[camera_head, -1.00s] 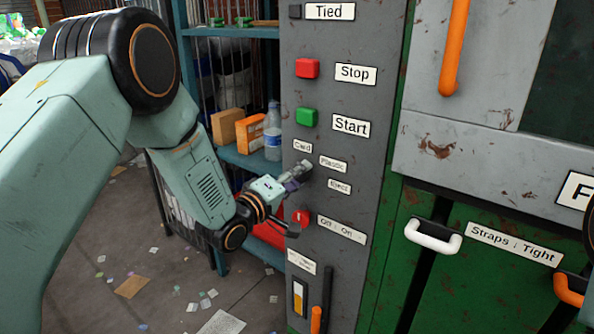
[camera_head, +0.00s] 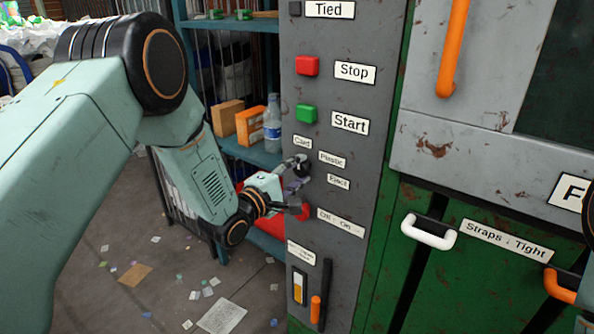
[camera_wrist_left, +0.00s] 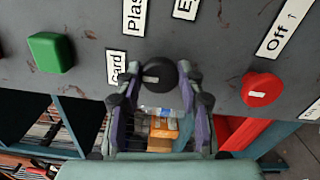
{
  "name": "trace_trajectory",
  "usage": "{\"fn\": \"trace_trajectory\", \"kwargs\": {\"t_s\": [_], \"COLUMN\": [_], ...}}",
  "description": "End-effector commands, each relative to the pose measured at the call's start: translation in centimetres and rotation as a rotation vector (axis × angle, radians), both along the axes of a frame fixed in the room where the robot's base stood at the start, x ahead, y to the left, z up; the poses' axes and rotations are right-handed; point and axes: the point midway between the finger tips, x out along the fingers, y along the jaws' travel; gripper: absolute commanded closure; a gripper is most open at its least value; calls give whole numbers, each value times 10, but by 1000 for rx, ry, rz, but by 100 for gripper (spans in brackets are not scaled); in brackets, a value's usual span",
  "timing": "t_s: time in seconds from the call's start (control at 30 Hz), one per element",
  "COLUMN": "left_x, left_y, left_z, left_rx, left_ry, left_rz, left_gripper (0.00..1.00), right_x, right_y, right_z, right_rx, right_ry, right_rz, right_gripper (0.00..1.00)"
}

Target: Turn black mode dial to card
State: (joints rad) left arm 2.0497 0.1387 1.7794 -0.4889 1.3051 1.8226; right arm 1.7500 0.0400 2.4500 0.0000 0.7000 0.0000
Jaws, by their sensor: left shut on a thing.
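The black mode dial (camera_wrist_left: 158,73) sits on the grey panel, with a short white mark on its face that lies roughly level in the left wrist view. I cannot tell exactly which label the mark faces. The Card label (camera_wrist_left: 116,67) is left of the dial there, with the Plastic label (camera_wrist_left: 135,14) and Eject label (camera_wrist_left: 186,8) above. My left gripper (camera_wrist_left: 160,85) has a finger on each side of the dial and is shut on it. In the head view, my left gripper (camera_head: 298,174) partly covers the dial beside the labels. My right gripper is not in view.
A red knob (camera_wrist_left: 262,89) with an Off label (camera_wrist_left: 278,34) sits close to the dial. The green button (camera_head: 306,114) and red button (camera_head: 307,66) are higher on the panel. Shelves with a bottle (camera_head: 272,124) and boxes stand left of the panel.

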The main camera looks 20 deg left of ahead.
Motion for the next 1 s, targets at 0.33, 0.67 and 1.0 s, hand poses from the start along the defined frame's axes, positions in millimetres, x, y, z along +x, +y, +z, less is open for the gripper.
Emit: {"fn": "trace_trajectory", "kwargs": {"t_s": [0.33, 0.67, 1.0], "left_x": [0, 0, -2], "left_y": [0, 0, 1], "left_z": [0, 0, 0], "left_rx": [-7, -6, -4], "left_ry": [2, 2, 3], "left_rz": [-1, -1, 0], "left_gripper": [93, 39, 39], "right_x": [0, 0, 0], "right_y": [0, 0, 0], "right_z": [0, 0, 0], "right_rx": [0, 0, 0], "right_ry": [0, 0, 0], "right_rz": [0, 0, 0], "right_gripper": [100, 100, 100]}}
